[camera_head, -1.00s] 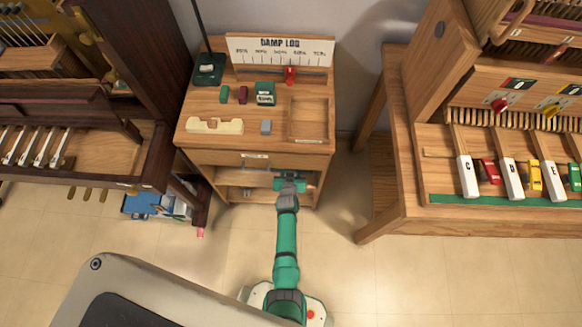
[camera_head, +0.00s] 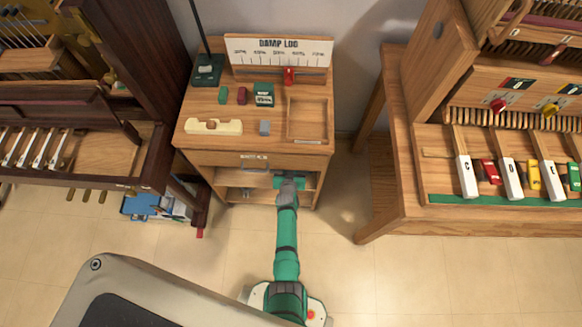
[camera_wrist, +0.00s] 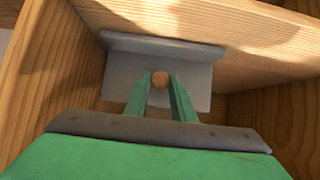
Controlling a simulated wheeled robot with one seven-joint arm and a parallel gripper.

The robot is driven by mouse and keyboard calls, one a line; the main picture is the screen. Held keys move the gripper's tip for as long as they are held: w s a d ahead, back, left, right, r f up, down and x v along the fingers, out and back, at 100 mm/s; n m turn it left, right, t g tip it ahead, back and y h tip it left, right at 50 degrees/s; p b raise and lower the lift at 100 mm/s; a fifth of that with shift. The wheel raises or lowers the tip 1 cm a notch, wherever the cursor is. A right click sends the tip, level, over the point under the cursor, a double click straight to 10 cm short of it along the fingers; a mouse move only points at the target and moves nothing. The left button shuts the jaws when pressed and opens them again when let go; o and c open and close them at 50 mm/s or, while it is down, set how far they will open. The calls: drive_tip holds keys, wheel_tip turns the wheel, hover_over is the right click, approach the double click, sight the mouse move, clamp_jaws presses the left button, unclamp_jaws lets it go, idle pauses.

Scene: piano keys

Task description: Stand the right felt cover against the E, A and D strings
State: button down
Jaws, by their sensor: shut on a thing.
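In the wrist view a grey angled piece (camera_wrist: 196,68) with a round wooden knob lies inside a wooden compartment, close to its far wall. It may be the felt cover; I cannot tell whether it is the right one. My gripper (camera_wrist: 160,78) is shut on the knob, with its two green fingers on either side. In the head view my gripper (camera_head: 289,184) is at the open shelf under the cabinet top, and the piece is hidden there. I cannot make out any strings marked E, A and D.
The cabinet top (camera_head: 225,155) above my gripper bears small blocks, a tray and a damp chart (camera_head: 280,52). Compartment walls (camera_wrist: 35,100) stand close around the fingers. A piano model with lettered keys (camera_head: 510,180) is at right, a dark piano (camera_head: 90,170) at left.

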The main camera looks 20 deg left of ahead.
drive_tip(key=shift+d+r, duration=0.1)
drive_tip(key=shift+r, duration=0.9)
drive_tip(key=shift+s+a+r, duration=0.1)
drive_tip(key=shift+a+r, duration=0.1)
drive_tip(key=shift+r, duration=0.2)
